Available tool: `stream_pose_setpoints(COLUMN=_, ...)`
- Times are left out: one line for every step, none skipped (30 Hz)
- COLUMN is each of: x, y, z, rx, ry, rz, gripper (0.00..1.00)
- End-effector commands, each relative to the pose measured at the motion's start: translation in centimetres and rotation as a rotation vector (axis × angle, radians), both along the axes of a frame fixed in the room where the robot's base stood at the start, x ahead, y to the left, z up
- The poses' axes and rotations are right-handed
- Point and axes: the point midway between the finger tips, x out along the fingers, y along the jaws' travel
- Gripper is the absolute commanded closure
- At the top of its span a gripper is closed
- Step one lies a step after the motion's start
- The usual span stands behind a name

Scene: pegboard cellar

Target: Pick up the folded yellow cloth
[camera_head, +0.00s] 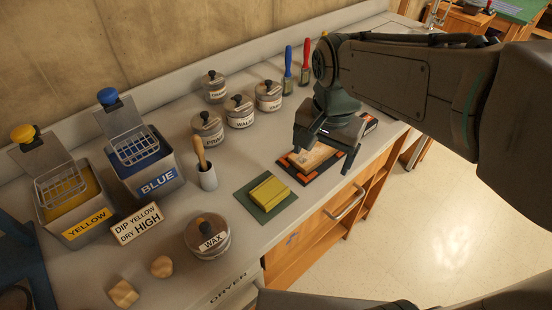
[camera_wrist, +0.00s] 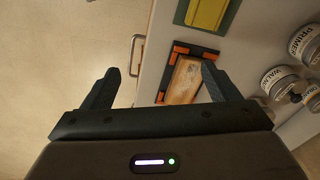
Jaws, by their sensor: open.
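The folded yellow cloth (camera_head: 269,192) lies on a dark green mat (camera_head: 246,203) near the front edge of the counter. It also shows at the top of the wrist view (camera_wrist: 208,12), partly cut off by the frame. My gripper (camera_head: 322,164) is open and empty, to the right of the cloth in the head view. It hangs above a wooden panel in an orange-cornered dark frame. In the wrist view the two fingers (camera_wrist: 160,80) are spread apart, and the cloth lies beyond them, not between them.
The framed panel (camera_wrist: 186,78) lies under my gripper. A WAX tin (camera_head: 208,238), yellow vat (camera_head: 72,206) and blue vat (camera_head: 148,165) stand further left. The floor (camera_head: 390,245) in front is clear.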

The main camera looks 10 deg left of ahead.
Motion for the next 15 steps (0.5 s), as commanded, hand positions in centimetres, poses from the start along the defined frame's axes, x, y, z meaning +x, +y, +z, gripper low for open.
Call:
stream_pose_setpoints(x=0.6, y=2.3, z=-0.3, rx=0.001, ry=0.024, rz=-0.037, gripper=0.18)
stream_pose_setpoints(x=0.9, y=3.4, z=-0.3, rx=0.002, ry=0.036, rz=-0.069, gripper=0.18)
stream_pose_setpoints(x=1.1, y=4.9, z=-0.4, rx=0.001, ry=0.05, rz=-0.107, gripper=0.18)
stream_pose_setpoints(x=1.2, y=5.9, z=-0.4, rx=0.0, ry=0.06, rz=-0.134, gripper=0.18)
stream_pose_setpoints(x=1.3, y=6.9, z=-0.4, rx=-0.001, ry=0.07, rz=-0.158, gripper=0.18)
stream_pose_setpoints(x=1.4, y=8.0, z=-0.5, rx=-0.003, ry=0.079, rz=-0.188, gripper=0.18)
stream_pose_setpoints(x=1.4, y=8.8, z=-0.5, rx=-0.005, ry=0.086, rz=-0.206, gripper=0.18)
stream_pose_setpoints(x=1.3, y=9.5, z=-0.6, rx=-0.006, ry=0.092, rz=-0.225, gripper=0.18)
stream_pose_setpoints(x=1.3, y=10.2, z=-0.6, rx=-0.008, ry=0.097, rz=-0.243, gripper=0.18)
stream_pose_setpoints(x=1.3, y=10.7, z=-0.6, rx=-0.009, ry=0.1, rz=-0.254, gripper=0.18)
stream_pose_setpoints(x=1.3, y=11.0, z=-0.7, rx=-0.01, ry=0.102, rz=-0.263, gripper=0.18)
stream_pose_setpoints(x=1.2, y=11.3, z=-0.9, rx=-0.011, ry=0.106, rz=-0.273, gripper=0.18)
stream_pose_setpoints(x=1.2, y=11.5, z=-1.1, rx=-0.012, ry=0.107, rz=-0.277, gripper=0.18)
stream_pose_setpoints(x=1.2, y=11.6, z=-1.4, rx=-0.013, ry=0.109, rz=-0.28, gripper=0.18)
stream_pose_setpoints(x=1.1, y=11.6, z=-2.0, rx=-0.015, ry=0.111, rz=-0.283, gripper=0.18)
